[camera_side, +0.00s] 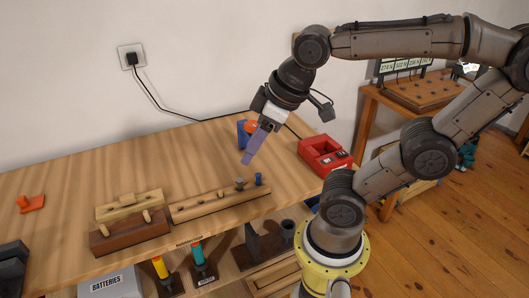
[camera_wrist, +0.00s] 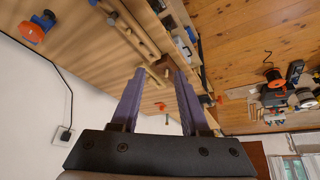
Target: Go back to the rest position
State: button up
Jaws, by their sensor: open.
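My gripper (camera_side: 247,160) has purple fingers and hangs above the back right part of the wooden workbench (camera_side: 85,180). The fingers point down and slightly left. In the wrist view my gripper (camera_wrist: 160,75) shows two fingers spread apart with nothing held between them. The bench top, the wall and the room's floor show beyond the fingers, with the camera tilted.
A blue and orange object (camera_side: 243,132) stands just behind my gripper. A red box (camera_side: 325,155) lies to the right. Wooden racks with pegs (camera_side: 215,204) line the front edge. An orange piece (camera_side: 31,203) lies far left. The bench's middle is clear.

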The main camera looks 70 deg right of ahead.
jog(key=shift+s+d+f+m, duration=0.15)
jog(key=shift+s+f+m, duration=0.65)
jog(key=shift+s, duration=0.35)
